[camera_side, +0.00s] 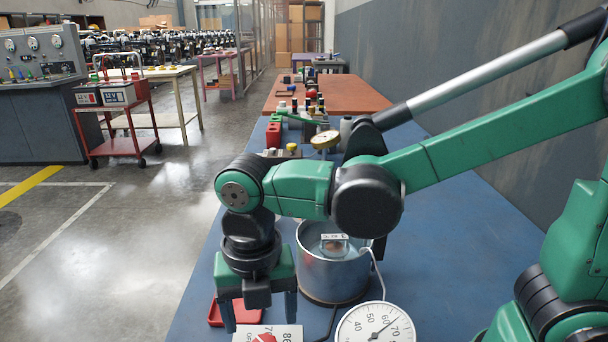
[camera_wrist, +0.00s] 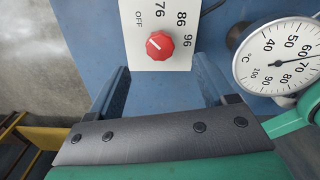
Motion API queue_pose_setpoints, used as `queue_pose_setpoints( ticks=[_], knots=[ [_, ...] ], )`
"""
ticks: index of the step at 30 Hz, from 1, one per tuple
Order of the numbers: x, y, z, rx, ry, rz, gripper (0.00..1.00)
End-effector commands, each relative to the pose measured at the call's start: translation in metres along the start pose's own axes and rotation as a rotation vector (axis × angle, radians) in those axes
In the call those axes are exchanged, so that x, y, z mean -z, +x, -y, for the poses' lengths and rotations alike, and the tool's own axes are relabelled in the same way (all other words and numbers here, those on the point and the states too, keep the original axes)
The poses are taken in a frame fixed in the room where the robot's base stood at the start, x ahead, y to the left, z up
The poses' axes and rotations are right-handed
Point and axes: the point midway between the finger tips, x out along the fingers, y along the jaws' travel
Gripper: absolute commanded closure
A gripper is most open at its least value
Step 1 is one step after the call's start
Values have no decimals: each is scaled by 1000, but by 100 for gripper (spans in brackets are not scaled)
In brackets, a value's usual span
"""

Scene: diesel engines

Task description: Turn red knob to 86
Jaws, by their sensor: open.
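The red knob (camera_wrist: 159,46) sits on a white dial plate (camera_wrist: 182,58) marked OFF, 76, 86 and 96. Its white mark points to the upper left in the wrist view, roughly toward OFF. In the side view the knob (camera_side: 265,338) is cut off at the bottom edge. My gripper (camera_wrist: 163,76) is open and empty. Its two fingers are wide apart, one on each side of the plate's lower end in the wrist view, with the knob beyond them. In the side view my gripper (camera_side: 259,324) points down over the plate; its exact height is unclear.
A round thermometer dial (camera_side: 375,326) stands right of the plate, its needle between 60 and 70. A metal pot (camera_side: 333,268) stands behind. Cables run near the pot. The blue table (camera_side: 465,265) is clear at right.

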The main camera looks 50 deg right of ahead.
Motion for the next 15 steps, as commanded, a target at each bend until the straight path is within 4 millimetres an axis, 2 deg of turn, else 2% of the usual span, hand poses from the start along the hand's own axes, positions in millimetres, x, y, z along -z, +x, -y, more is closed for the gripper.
queue_pose_setpoints(
  ticks=[15],
  knots=[
    [0,50,0,1,-11,-1,24]
  ],
)
